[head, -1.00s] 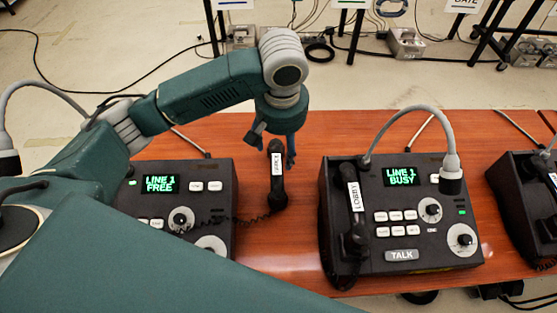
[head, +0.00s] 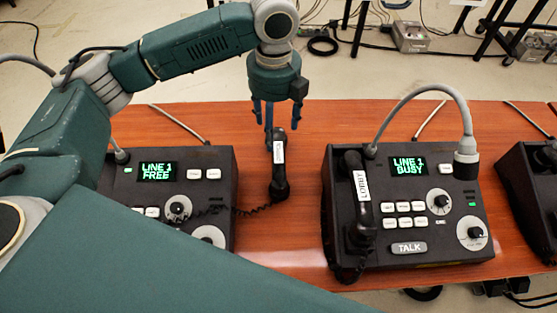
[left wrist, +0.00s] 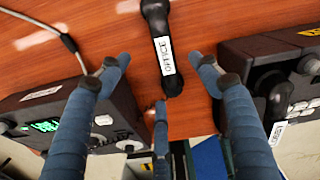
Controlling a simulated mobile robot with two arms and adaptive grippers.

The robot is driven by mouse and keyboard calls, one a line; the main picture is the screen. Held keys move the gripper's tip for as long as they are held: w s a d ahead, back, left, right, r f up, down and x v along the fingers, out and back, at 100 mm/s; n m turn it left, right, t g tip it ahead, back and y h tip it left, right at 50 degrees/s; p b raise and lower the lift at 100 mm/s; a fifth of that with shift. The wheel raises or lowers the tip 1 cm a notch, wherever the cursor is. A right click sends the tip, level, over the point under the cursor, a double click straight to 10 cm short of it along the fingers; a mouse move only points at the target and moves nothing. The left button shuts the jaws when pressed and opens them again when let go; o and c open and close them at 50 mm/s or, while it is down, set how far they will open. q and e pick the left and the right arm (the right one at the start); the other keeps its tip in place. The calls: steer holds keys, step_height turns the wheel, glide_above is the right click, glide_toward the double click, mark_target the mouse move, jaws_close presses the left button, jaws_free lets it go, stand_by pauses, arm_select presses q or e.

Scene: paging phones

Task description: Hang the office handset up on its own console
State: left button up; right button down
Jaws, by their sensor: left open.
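The office handset (head: 279,175) is black with a white label and lies on the wooden table between two consoles. It also shows in the left wrist view (left wrist: 158,25). Its coiled cord runs left to the office console (head: 192,192), whose screen reads LINE 1 FREE; my arm hides part of that console. My left gripper (head: 277,118) is open and empty above the far end of the handset. In the left wrist view its blue fingers (left wrist: 160,68) are spread wide, with the handset between and beyond them, apparently untouched. My right gripper is not in view.
The lobby console (head: 445,185) reads LINE 1 BUSY, carries the lobby handset (head: 358,205) and has a gooseneck microphone (head: 466,150). Another console (head: 525,190) stands at the right edge. Bare table (head: 290,235) lies between the two nearer consoles.

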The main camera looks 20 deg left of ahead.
mark_target(275, 152)
arm_select(q)
step_height(275, 152, down, 5)
steer(key=m, duration=0.3)
steer(key=shift+a+f, duration=0.15)
steer(key=shift+s+f+p, duration=0.1)
steer(key=shift+f+p, duration=0.25)
steer(key=shift+f, duration=2.35)
steer(key=shift+d, duration=0.2)
steer(key=c, duration=1.6)
step_height(275, 152, up, 20)
steer(key=shift+r+b, duration=0.1)
steer(key=shift+b, duration=0.2)
